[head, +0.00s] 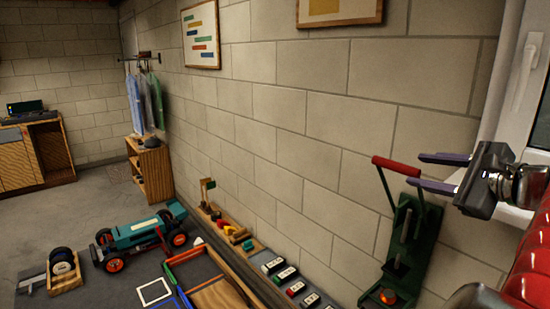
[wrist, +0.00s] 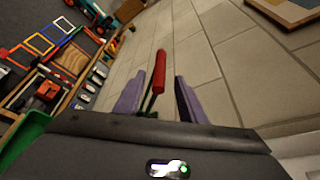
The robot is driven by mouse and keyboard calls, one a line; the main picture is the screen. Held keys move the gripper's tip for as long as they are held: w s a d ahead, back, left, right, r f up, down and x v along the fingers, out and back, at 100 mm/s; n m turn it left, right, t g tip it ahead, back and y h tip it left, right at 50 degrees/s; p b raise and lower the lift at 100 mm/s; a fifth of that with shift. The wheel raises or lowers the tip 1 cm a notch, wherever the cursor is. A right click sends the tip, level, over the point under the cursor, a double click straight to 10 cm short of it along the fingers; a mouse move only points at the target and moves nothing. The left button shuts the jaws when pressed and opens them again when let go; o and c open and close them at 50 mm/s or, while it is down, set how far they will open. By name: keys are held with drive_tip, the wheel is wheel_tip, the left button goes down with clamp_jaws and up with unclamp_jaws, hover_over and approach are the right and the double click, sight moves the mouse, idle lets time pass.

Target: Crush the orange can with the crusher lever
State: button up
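The green can crusher (head: 405,245) stands upright against the block wall at the lower right of the head view. Its lever has a red handle (head: 396,166) and is raised. The orange can (head: 388,296) sits low in the crusher, near the bottom edge of the head view, and only its top part shows. My gripper (head: 428,172) is open, with its purple fingers at about the height of the handle. In the wrist view the red handle (wrist: 159,70) lies ahead, between and beyond the two spread fingers. I cannot tell whether a finger touches it.
A bench (head: 262,256) along the wall holds several labelled boxes and small tools, left of the crusher. A teal racecar (head: 140,232) and coloured frames (head: 155,291) are further left. A window (head: 540,120) is at the right.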

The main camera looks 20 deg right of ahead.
sight(401, 167)
drive_tip(key=x, duration=0.9)
drive_tip(key=shift+w+f, duration=0.1)
drive_tip(key=shift+w, duration=0.2)
drive_tip(key=shift+c, duration=0.3)
clamp_jaws()
